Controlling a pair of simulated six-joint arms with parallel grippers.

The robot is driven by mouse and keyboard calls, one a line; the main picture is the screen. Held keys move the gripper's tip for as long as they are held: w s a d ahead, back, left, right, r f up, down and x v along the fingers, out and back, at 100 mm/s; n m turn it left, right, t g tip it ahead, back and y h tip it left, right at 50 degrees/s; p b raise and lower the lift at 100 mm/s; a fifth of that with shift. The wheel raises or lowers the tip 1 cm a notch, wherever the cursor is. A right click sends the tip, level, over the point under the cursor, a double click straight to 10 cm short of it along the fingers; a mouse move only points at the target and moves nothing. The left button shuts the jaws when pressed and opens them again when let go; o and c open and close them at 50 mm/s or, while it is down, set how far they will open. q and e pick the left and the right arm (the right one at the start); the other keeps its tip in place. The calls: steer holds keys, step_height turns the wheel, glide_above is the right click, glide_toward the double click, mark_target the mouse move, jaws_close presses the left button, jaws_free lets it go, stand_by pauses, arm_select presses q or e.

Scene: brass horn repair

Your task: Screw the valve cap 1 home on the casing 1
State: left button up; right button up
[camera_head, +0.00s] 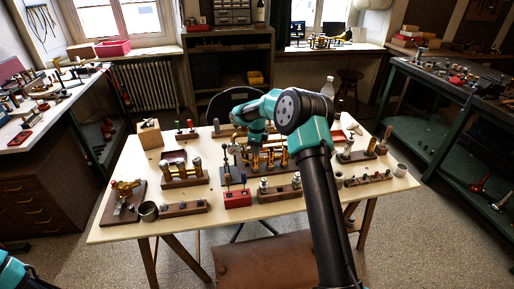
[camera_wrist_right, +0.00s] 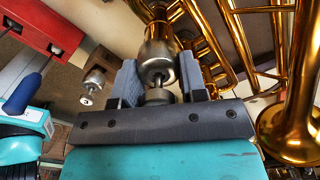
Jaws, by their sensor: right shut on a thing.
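My right gripper (camera_wrist_right: 160,85) fills the middle of the right wrist view, its two grey fingers shut on a small silver part, which I take to be valve cap 1 (camera_wrist_right: 160,97). Just beyond it is a larger silver, rounded end with a dark opening (camera_wrist_right: 158,55), in line with a brass tube of the horn. I take this to be casing 1. I cannot tell whether cap and casing touch or the threads are engaged. In the head view my right arm reaches over the middle of the table, by the brass valve tubes (camera_head: 270,160). My left gripper is out of view.
A brass bell (camera_wrist_right: 290,130) and tubing lie close on the right in the wrist view. A red block (camera_wrist_right: 40,25) and another silver part (camera_wrist_right: 92,85) are at left. Wooden racks (camera_head: 183,208) and a red box (camera_head: 237,199) crowd the table (camera_head: 110,232).

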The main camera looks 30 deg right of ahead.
steer(key=m, duration=0.5)
steer(key=shift+a, duration=0.1)
steer(key=shift+s, duration=0.1)
steer(key=o, duration=1.1)
steer(key=shift+r, duration=0.1)
step_height(320, 180, up, 17)
steer(key=shift+r, duration=0.1)
stand_by(0.4)
